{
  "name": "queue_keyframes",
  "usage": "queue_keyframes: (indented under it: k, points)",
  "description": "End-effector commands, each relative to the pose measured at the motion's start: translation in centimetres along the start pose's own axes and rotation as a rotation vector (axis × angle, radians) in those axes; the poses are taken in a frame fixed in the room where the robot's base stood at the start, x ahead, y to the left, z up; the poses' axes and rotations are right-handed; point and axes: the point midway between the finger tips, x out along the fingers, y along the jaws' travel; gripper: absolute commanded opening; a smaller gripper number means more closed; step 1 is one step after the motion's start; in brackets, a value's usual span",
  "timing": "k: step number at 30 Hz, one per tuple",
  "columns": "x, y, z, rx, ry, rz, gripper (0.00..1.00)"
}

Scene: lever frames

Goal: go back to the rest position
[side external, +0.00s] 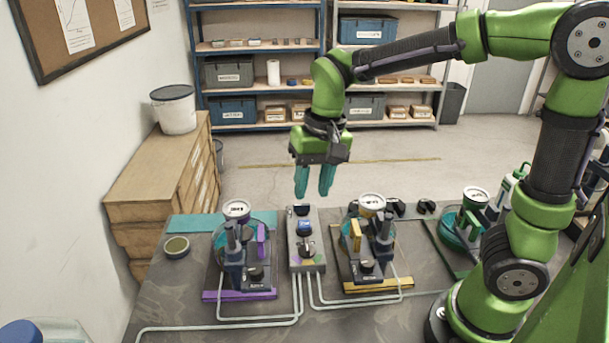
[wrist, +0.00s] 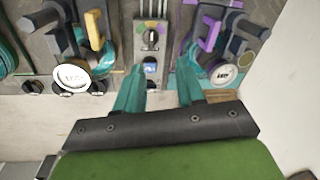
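My gripper (side external: 314,181) hangs fingers down in the air above the back edge of the workbench, over the central grey control box (side external: 305,262). Its two teal fingers are apart with nothing between them, so it is open and empty. In the wrist view, my gripper (wrist: 161,68) points toward the control box (wrist: 151,45), which shows between and beyond the fingertips. The box carries a small lever or knob on a multicoloured dial (wrist: 150,33) and a small blue display (wrist: 151,67). No part of the gripper visibly touches anything.
A purple-based frame (side external: 240,295) stands left of the box and a yellow-based frame (side external: 375,286) right of it, each with a can. A green unit (side external: 462,232) stands farther right. Grey tubes (side external: 230,325) run along the front. Air around the gripper is clear.

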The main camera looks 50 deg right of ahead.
Motion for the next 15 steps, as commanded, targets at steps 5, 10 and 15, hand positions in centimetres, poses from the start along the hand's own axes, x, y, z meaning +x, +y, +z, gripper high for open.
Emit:
queue_keyframes:
  k: [5,10,15]
  points:
    - [-2.0,2.0,3.4,-0.141,0.120,-0.166,0.38]
    - [-3.4,4.1,6.2,-0.215,0.279,-0.261,0.38]
    - [-4.2,5.7,7.6,-0.206,0.388,-0.292,0.38]
